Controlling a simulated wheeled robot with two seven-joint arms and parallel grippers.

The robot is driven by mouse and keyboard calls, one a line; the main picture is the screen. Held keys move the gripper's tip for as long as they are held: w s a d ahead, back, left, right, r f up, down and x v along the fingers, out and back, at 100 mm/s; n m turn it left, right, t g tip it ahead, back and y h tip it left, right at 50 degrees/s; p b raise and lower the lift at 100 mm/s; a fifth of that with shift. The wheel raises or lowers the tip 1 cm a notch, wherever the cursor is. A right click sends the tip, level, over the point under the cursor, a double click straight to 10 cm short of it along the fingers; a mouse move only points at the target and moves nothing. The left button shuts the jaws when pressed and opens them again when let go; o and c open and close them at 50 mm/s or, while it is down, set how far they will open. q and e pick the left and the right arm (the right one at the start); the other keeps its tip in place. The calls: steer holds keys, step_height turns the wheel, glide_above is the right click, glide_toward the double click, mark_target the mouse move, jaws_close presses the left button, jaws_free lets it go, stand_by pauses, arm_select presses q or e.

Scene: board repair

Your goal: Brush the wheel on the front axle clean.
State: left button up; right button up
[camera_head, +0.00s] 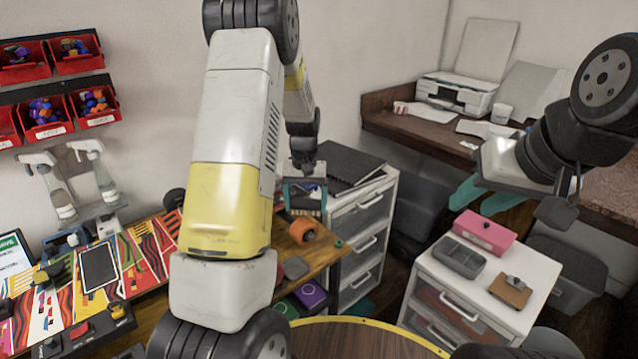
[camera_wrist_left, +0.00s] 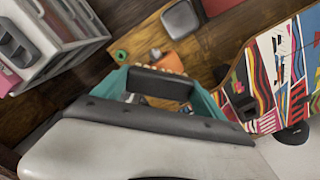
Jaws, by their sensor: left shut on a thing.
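My left gripper (camera_head: 305,192) has teal fingers and hangs above the right end of the wooden bench. In the left wrist view it (camera_wrist_left: 162,92) is shut on a dark block-like brush (camera_wrist_left: 160,83) with a tan fringe along its far edge. An orange wheel (camera_head: 303,231) sits on the bench below the gripper, apart from it. In the left wrist view, the brush and fingers partly cover that area, and I cannot make out the axle. My right gripper (camera_head: 485,196) is open and empty at the right, above the white drawer cabinet.
A small green ring (camera_head: 338,243) lies near the bench edge. A grey drawer unit (camera_head: 362,225) stands close right of the bench. The white cabinet (camera_head: 535,262) carries a pink box (camera_head: 484,231) and a grey tray (camera_head: 459,256). Spray bottles (camera_head: 95,170) hang at left.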

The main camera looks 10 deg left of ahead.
arm_select(q)
steer(key=shift+r, duration=2)
